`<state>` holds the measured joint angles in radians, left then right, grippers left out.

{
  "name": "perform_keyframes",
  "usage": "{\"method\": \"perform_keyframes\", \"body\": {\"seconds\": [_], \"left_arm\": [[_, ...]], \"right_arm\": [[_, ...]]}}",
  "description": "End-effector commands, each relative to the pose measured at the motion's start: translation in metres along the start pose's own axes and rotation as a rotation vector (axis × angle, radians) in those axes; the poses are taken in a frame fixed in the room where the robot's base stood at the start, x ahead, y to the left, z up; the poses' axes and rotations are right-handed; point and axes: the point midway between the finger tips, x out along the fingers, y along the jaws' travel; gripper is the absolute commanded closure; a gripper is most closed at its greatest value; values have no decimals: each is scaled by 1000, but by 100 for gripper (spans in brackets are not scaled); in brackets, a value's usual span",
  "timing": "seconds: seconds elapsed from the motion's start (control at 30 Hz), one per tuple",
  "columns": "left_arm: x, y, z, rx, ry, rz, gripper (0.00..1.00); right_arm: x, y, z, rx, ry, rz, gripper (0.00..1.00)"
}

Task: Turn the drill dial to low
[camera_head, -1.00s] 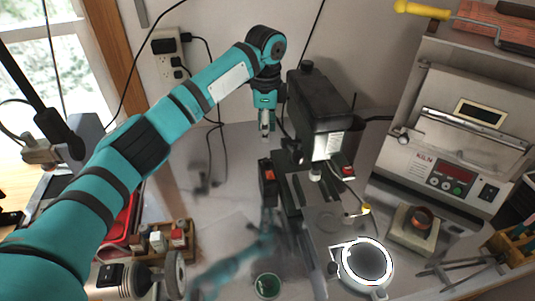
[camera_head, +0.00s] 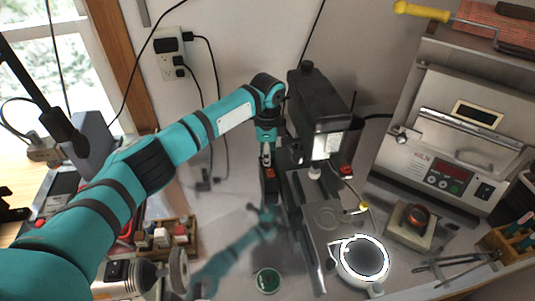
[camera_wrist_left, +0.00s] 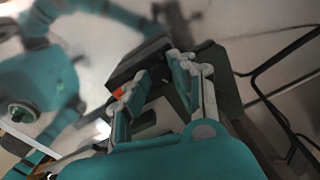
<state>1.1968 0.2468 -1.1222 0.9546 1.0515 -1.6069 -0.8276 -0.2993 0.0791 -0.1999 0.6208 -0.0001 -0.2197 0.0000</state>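The drill press has a black head (camera_head: 322,105) with a white label and stands on a grey base right of my left arm. A small black control box (camera_head: 269,186) with an orange-red patch is at the base's left side; the box also shows in the left wrist view (camera_wrist_left: 140,62). My left gripper (camera_head: 267,160) points down just above this box. In the left wrist view its two fingers (camera_wrist_left: 155,78) are spread apart, with nothing clearly between them. I cannot make out a dial or its setting. My right gripper is out of view.
A kiln (camera_head: 450,150) with a control panel stands at the right. A round lit ring lamp (camera_head: 364,258) is in front of the drill. A wooden rack of small bottles (camera_head: 168,238) and a grinder are at the lower left. A green-topped jar (camera_head: 267,281) stands in front.

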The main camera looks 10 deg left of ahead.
Motion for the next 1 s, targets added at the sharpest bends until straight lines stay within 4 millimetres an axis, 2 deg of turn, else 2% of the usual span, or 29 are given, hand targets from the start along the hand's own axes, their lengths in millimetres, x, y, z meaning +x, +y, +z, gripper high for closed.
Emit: {"method": "perform_keyframes", "body": {"seconds": [0.03,0.17,0.57,1.0], "left_arm": [[0,0,0,0,0,0,84],[0,0,0,0,0,0,100],[-2,0,-1,-46,0,1,100],[-5,0,-2,-375,-8,3,100]], "right_arm": [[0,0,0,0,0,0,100],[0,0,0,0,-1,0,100],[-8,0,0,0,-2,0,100],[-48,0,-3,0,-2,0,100]]}}
